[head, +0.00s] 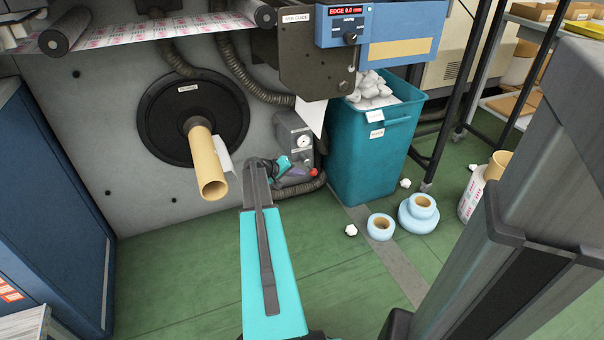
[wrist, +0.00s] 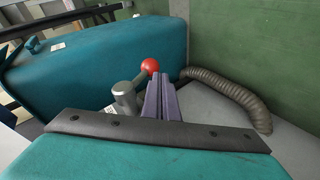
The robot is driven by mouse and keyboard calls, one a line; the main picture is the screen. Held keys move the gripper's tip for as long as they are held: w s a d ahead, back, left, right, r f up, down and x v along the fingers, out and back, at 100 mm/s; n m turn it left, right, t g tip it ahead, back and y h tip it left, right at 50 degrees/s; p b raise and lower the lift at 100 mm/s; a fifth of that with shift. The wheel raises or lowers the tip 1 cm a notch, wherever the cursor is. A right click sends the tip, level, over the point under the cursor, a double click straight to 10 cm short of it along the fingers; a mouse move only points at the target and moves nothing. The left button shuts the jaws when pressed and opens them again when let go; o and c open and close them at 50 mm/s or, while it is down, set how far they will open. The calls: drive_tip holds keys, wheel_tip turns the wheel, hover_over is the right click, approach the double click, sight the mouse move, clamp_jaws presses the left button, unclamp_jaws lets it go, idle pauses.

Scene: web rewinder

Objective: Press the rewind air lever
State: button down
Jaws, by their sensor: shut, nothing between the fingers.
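The rewind air lever shows in the wrist view as a red ball knob (wrist: 150,66) on a short arm beside a grey metal cylinder (wrist: 124,98). In the head view its red knob (head: 313,173) is small, low on the grey air unit (head: 289,128) with a round gauge. My gripper (head: 302,171) is at the lever, just left of the knob in the head view. In the wrist view the purple fingers of my gripper (wrist: 161,82) are shut and empty, with tips close to the knob's right side. I cannot tell whether they touch it. The fingers hide part of the lever.
A teal waste bin (head: 368,150) stands right of the air unit and fills the upper left of the wrist view. A ribbed hose (head: 302,187) runs below the lever. A cardboard core (head: 207,165) juts out at left. Blue rolls (head: 418,212) lie on the green floor.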

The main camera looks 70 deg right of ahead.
drive_tip(key=p+v, duration=0.1)
drive_tip(key=v, duration=0.3)
drive_tip(key=shift+a+r, duration=0.1)
drive_tip(key=shift+r, duration=0.25)
